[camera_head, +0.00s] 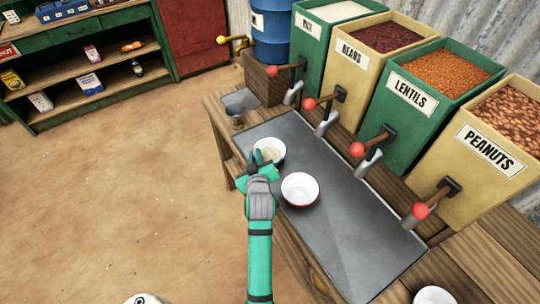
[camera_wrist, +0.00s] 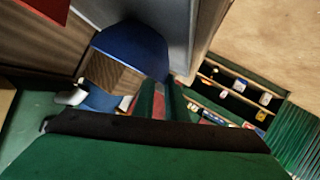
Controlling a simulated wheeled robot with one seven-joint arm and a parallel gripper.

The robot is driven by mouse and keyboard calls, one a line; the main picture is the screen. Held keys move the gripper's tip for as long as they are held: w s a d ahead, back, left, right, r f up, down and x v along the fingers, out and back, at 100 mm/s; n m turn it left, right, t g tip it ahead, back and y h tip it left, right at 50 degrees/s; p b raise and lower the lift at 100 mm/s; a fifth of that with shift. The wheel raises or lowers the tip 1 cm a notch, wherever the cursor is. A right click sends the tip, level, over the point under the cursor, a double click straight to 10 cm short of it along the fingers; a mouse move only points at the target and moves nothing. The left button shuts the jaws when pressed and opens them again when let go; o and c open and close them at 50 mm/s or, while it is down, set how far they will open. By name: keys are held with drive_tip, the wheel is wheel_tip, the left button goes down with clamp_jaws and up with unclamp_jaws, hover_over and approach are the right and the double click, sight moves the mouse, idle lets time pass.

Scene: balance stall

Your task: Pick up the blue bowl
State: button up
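The blue bowl (camera_head: 279,146) stands on the grey counter top, with a pale inside and something beige in it. In the wrist view its dark blue outside (camera_wrist: 130,42) shows large and upside down, and its inside is hidden. My teal gripper (camera_head: 258,168) is at the bowl's near left edge and overlaps its rim in the picture. In the wrist view my gripper's fingers (camera_wrist: 160,100) are partly hidden behind the hand. I cannot tell whether they grip the rim.
A white bowl with a red rim (camera_head: 301,190) stands close by, to the lower right. Red-knobbed dispensers under the bins of beans (camera_head: 345,58), lentils (camera_head: 407,98) and peanuts (camera_head: 487,155) overhang the counter's back. The floor (camera_head: 120,190) is clear.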

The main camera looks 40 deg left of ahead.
drive_tip(key=shift+s, duration=0.1)
clamp_jaws()
